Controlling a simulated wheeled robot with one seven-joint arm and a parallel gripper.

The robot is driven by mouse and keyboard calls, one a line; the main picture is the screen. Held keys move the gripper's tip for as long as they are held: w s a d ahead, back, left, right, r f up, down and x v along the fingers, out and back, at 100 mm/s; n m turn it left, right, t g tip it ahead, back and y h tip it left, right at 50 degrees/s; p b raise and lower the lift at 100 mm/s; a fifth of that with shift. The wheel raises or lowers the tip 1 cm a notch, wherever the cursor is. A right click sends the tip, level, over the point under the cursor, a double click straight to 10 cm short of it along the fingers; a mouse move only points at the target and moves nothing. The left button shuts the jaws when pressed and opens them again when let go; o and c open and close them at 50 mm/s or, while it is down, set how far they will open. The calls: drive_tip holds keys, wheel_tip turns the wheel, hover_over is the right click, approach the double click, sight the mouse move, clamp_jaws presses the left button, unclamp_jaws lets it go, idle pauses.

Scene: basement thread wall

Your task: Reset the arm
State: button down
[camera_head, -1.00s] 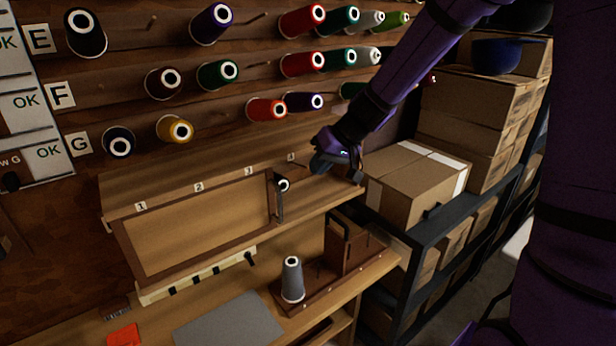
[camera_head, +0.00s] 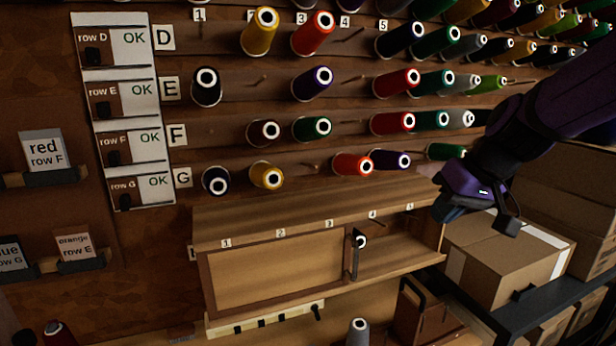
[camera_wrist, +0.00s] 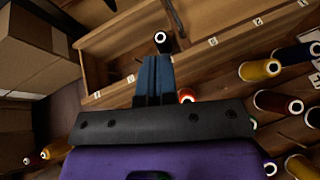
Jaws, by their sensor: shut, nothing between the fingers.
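My gripper (camera_head: 446,212) is shut and empty. In the head view it hangs at the end of my purple arm, in front of the right end of the wooden shelf (camera_head: 320,222). In the wrist view its blue fingers (camera_wrist: 154,70) lie together with nothing between them. Beyond the fingertips, a dark spool (camera_wrist: 162,42) stands in the shelf; the head view shows this spool (camera_head: 360,242) below label 4. The fingers appear apart from it.
Pegged thread spools, such as a red one (camera_head: 395,88), fill the wall. A cardboard box (camera_head: 510,262) sits on the dark rack close below my gripper. A grey spool (camera_head: 358,330) stands below the shelf. Row cards (camera_head: 128,48) reading OK hang at upper left.

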drive_tip(key=s+d+r+m+h, duration=0.1)
drive_tip(key=s+d+r+h, duration=0.1)
drive_tip(key=s, duration=0.7)
drive_tip(key=s+d+r+m+t+h, duration=0.1)
drive_tip(key=s+d, duration=0.3)
drive_tip(key=s, duration=0.5)
drive_tip(key=shift+s+d+r+h, duration=0.25)
drive_tip(key=shift+r+h, duration=0.25)
drive_tip(key=shift+r, duration=0.4)
drive_tip(key=shift+a, duration=0.1)
